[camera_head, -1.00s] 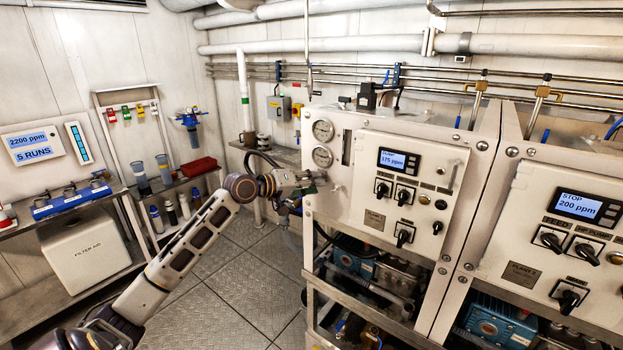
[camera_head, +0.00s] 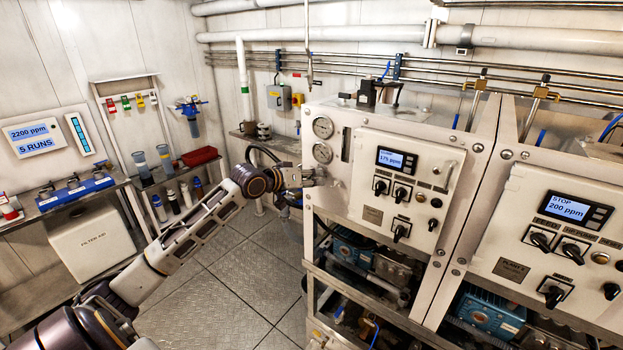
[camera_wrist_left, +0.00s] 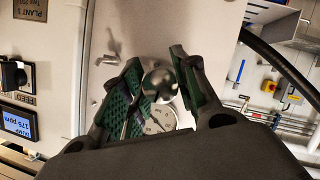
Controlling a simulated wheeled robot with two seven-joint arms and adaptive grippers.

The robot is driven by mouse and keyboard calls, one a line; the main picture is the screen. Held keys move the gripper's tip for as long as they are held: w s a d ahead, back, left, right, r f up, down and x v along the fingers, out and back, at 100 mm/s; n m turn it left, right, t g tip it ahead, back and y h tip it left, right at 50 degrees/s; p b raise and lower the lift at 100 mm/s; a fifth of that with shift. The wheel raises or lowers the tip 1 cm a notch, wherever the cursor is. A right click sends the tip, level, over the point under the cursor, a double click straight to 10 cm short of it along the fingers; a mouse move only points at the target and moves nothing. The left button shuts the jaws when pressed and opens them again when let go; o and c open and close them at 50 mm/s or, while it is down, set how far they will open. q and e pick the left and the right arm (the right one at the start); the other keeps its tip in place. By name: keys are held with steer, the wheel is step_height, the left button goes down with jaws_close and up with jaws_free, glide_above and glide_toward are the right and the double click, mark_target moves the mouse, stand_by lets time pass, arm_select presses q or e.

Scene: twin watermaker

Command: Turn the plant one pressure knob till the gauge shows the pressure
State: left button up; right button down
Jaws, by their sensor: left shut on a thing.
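The plant one panel (camera_head: 371,220) is a white cabinet front with a lit display reading about 175 ppm (camera_head: 396,161). Two round gauges, an upper one (camera_head: 323,127) and a lower one (camera_head: 322,152), sit at its left; their needles are too small to read. My left gripper (camera_head: 308,177) is at the panel's left edge, just below the lower gauge, and hides the knob there. In the left wrist view a shiny round pressure knob (camera_wrist_left: 160,84) sits between the green-padded fingers of my left gripper (camera_wrist_left: 160,88), which is shut on it. A gauge dial (camera_wrist_left: 160,119) shows partly behind it.
The plant two panel (camera_head: 558,230) stands at the right, reading STOP, 200 ppm. Black switches (camera_head: 391,190) sit on plant one's panel. A shelf (camera_head: 178,178) with bottles and a red tray is at the left. Floor is clear around my arm.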

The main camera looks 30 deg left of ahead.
arm_select(q)
steer(key=o, duration=1)
steer(key=shift+f, duration=0.1)
steer(key=shift+s, duration=0.1)
steer(key=shift+s, duration=0.1)
steer(key=v, duration=1.1)
steer(key=shift+s+a+r, duration=0.15)
steer(key=shift+s+r, duration=0.1)
steer(key=shift+s, duration=0.05)
stand_by(0.7)
